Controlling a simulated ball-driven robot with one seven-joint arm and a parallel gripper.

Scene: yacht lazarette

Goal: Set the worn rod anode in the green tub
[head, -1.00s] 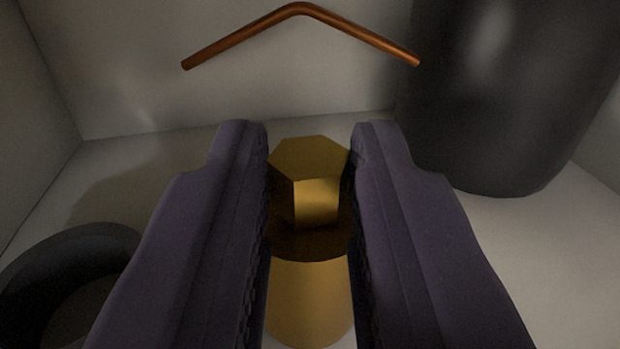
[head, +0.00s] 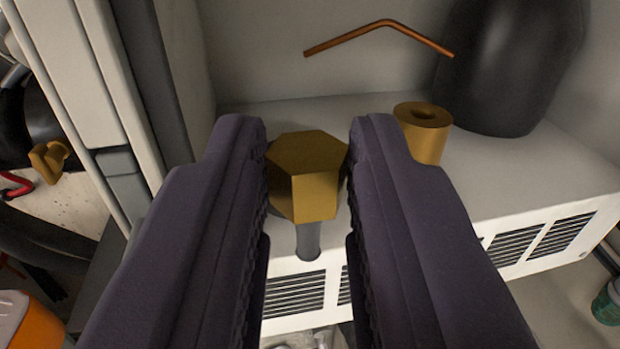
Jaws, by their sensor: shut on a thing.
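The rod anode (head: 308,238) has a brass hexagonal head and a short grey rod hanging below it. My gripper (head: 308,165) is shut on the brass head, with one finger on each side. The rod points down, clear of any surface as far as I can see. A green round container (head: 608,303), cut off by the right edge, stands low at the right; it may be the green tub, but I cannot see enough to tell.
A brass cylinder with an open hole (head: 424,135) stands on the white shelf (head: 510,180), by a large black cylinder (head: 510,65). A bent copper pipe (head: 385,24) is at the back wall. Vent grilles (head: 540,240) line the shelf front. An orange-and-white object (head: 35,325) sits lower left.

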